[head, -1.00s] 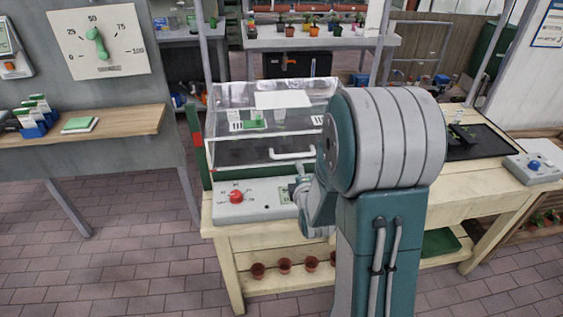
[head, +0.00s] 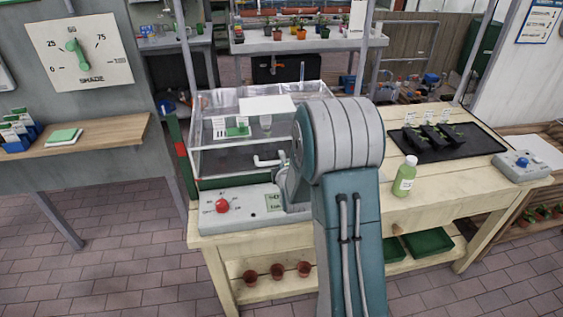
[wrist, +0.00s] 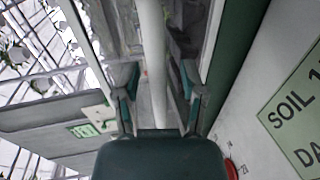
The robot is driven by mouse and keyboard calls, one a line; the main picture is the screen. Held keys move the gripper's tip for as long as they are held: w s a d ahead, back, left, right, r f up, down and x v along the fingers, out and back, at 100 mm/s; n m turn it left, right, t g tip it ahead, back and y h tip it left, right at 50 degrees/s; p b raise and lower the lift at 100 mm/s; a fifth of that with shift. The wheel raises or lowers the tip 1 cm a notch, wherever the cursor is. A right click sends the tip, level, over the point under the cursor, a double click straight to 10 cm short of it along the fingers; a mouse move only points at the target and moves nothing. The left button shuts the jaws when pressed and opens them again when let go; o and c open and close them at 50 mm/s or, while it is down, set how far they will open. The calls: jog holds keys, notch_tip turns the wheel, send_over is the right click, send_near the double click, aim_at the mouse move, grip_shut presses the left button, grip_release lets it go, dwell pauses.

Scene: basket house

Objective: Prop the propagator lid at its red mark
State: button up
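The clear propagator lid (head: 212,160) sits on the bench at left centre in the head view and looks lowered. Its white handle (head: 268,162) runs along the front, partly hidden by my arm. A red mark (head: 181,149) shows on a green upright at the lid's left side. In the wrist view, my gripper (wrist: 158,95) is open, with one finger on each side of a white bar (wrist: 152,50), which looks like the handle. Gaps show between the bar and both fingers. My arm hides the gripper in the head view.
A control panel with a red knob (head: 222,206) lies in front of the lid. A green bottle (head: 404,176) and a black tray of seedlings (head: 462,150) stand to the right on the bench (head: 440,196). A shade dial (head: 80,60) hangs on the left wall.

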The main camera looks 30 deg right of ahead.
jog(key=c, duration=0.5)
jog(key=shift+a, duration=0.2)
grip_shut()
jog(key=shift+a, duration=0.2)
jog(key=w+r, duration=0.1)
jog(key=r, duration=0.3)
jog(key=w+r, duration=0.2)
jog(key=r, duration=0.3)
jog(key=w+d+r, duration=0.1)
jog(key=r, duration=0.4)
jog(key=shift+w+d, duration=0.1)
jog(key=shift+w, duration=0.3)
jog(key=o, duration=0.6)
grip_release()
